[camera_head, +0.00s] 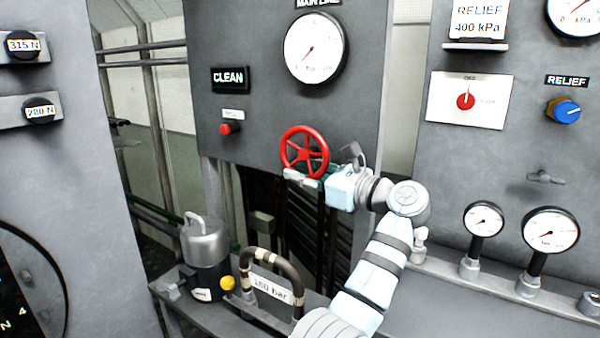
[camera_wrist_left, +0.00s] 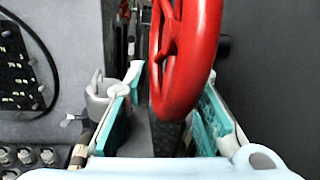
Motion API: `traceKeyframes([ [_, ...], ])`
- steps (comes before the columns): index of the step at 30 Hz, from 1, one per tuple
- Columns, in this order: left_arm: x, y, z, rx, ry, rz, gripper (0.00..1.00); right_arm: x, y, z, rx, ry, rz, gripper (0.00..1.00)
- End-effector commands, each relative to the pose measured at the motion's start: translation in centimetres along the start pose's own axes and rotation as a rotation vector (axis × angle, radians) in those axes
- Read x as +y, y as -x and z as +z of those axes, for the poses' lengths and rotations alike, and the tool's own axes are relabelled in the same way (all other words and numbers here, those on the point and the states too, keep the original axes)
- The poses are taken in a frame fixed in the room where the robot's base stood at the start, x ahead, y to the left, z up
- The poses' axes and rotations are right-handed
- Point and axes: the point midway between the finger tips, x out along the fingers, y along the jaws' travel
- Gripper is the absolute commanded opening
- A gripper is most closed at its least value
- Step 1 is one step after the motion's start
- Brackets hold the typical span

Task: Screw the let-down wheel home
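The red let-down wheel (camera_head: 304,152), a spoked handwheel, stands out from the grey panel below the main line gauge. It fills the upper middle of the left wrist view (camera_wrist_left: 186,60), seen edge-on. My left gripper (camera_head: 303,178) is at the lower edge of the wheel in the head view. In the left wrist view its two teal-lined fingers (camera_wrist_left: 165,108) are spread, with the red rim between them. A gap shows between the left-hand finger and the rim; the right-hand finger is close to the rim, and contact cannot be told. My right gripper is in neither view.
A grey canister (camera_head: 204,240) and a hooped handle tagged 160 bar (camera_head: 270,290) stand on the ledge below. Small gauges (camera_head: 483,219) stand at the right.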

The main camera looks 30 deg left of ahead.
Motion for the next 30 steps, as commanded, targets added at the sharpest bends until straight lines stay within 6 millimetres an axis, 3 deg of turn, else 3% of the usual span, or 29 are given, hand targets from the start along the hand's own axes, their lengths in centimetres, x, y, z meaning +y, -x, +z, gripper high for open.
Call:
traceKeyframes([
  [1,0.0,0.0,0.0,0.000,0.000,0.001,0.11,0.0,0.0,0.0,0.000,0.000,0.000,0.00],
  [3,0.1,-0.1,0.0,0.000,0.000,0.003,0.00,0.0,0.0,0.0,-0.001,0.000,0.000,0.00],
  [14,0.2,-0.2,-0.2,-0.036,-0.005,-0.001,0.00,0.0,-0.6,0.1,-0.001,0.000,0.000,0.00],
  [23,0.3,-0.9,-0.4,-0.203,-0.029,-0.025,0.00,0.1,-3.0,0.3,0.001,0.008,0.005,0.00],
  [30,0.3,-1.5,-0.1,-0.382,-0.056,-0.049,0.00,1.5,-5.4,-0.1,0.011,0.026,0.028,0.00],
])
